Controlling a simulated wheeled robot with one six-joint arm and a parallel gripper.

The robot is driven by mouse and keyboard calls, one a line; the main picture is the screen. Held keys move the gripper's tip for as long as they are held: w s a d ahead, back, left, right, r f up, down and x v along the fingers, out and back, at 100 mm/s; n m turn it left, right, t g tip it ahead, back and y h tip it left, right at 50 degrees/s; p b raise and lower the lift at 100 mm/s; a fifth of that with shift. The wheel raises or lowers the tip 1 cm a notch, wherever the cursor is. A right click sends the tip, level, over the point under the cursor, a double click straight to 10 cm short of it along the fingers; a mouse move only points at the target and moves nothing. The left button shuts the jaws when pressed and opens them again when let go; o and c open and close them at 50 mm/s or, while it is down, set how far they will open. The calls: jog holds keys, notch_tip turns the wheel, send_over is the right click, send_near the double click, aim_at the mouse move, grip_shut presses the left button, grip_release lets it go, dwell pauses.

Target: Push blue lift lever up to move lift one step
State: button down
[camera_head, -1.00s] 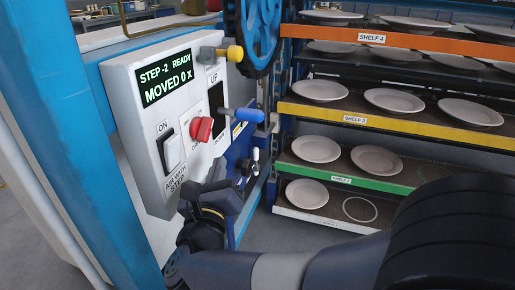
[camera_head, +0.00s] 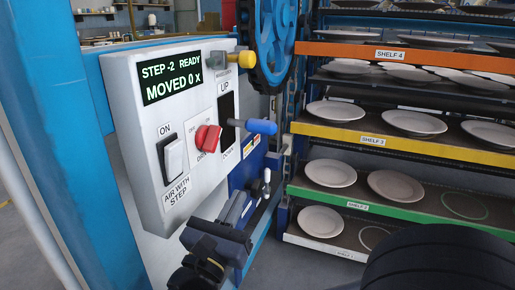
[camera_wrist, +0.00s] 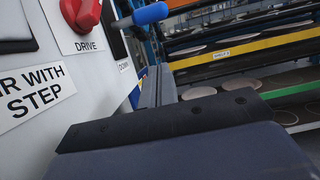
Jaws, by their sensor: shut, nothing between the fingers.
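The blue lift lever (camera_head: 259,126) sticks out to the right from a dark slot marked UP and DOWN on the white control panel (camera_head: 150,205). It also shows at the top of the wrist view (camera_wrist: 150,13).
A red DRIVE knob (camera_head: 207,138), a white ON switch (camera_head: 173,159) and a yellow-ended lever (camera_head: 243,59) are on the panel. A blue wheel (camera_head: 270,40) is above. Plate shelves (camera_head: 400,145) stand to the right, with a green-edged shelf (camera_head: 420,214) low down.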

aim_at(249, 125)
jog(key=r+x, duration=0.2)
jog(key=x, duration=1)
jog(key=shift+s+r, duration=0.15)
jog(key=shift+r, duration=0.35)
